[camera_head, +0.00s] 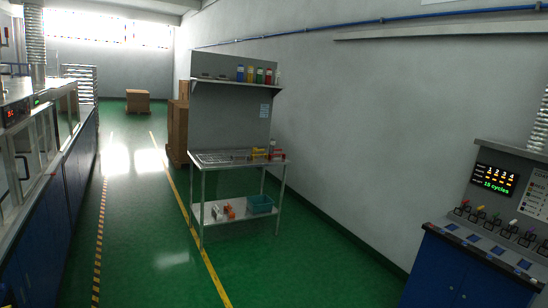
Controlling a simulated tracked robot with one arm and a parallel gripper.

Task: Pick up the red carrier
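I cannot make out for certain which thing is the red carrier. A small red item (465,204) stands at the left end of a row of small coloured items on the blue cabinet (450,268) at the right. Another red item (268,77) stands on the upper shelf of the workbench (237,165), beside green, yellow and blue ones. Both are small, and their details are unclear. My gripper is not in view.
Boxes (177,132) are stacked behind the workbench. A long blue machine (45,200) lines the left side. Green floor (300,270) lies clear between the machine, bench and cabinet.

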